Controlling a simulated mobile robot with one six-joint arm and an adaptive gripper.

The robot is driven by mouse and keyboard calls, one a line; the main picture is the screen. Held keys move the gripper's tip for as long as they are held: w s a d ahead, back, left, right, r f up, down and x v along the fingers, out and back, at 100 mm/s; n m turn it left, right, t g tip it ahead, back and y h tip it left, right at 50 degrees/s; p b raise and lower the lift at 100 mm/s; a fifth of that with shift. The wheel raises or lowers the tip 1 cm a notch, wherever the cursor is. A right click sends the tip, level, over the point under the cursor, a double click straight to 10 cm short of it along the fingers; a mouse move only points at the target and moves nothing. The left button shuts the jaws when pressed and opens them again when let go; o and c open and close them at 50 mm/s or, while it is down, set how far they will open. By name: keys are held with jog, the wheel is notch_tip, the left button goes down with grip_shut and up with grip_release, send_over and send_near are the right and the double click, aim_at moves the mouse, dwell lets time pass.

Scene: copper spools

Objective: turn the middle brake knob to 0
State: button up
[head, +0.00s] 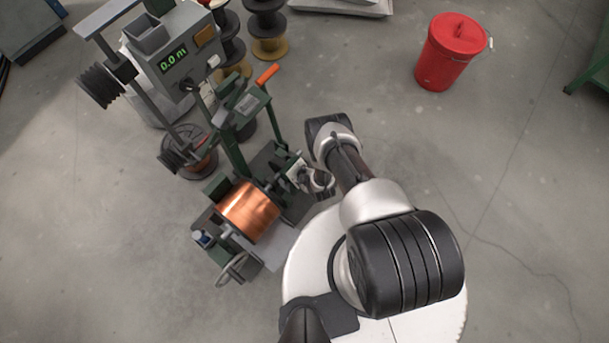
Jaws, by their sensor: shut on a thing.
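The winding machine carries a copper spool (247,212) at its near end. My gripper (287,172) is low at the machine's right side, just beyond the spool. It is small in this view and partly covered by my wrist. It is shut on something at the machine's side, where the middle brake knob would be. The knob itself is hidden, so its pointer and scale numbers cannot be read. A grey box with a green display (173,58) reading 0.0 m stands at the machine's far end.
An orange-handled lever (267,75) rises near my gripper's far side. A handwheel (233,268) is at the machine's near end. Several dark and yellow spools (267,35) stand behind. A red lidded bin (448,58) stands far right. The floor on the right is clear.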

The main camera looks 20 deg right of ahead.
jog(key=o, duration=1)
jog(key=shift+o, duration=0.2)
jog(key=shift+r, duration=0.1)
jog(key=v, duration=1.1)
jog(key=shift+s+r, duration=0.2)
jog(key=shift+r, duration=0.15)
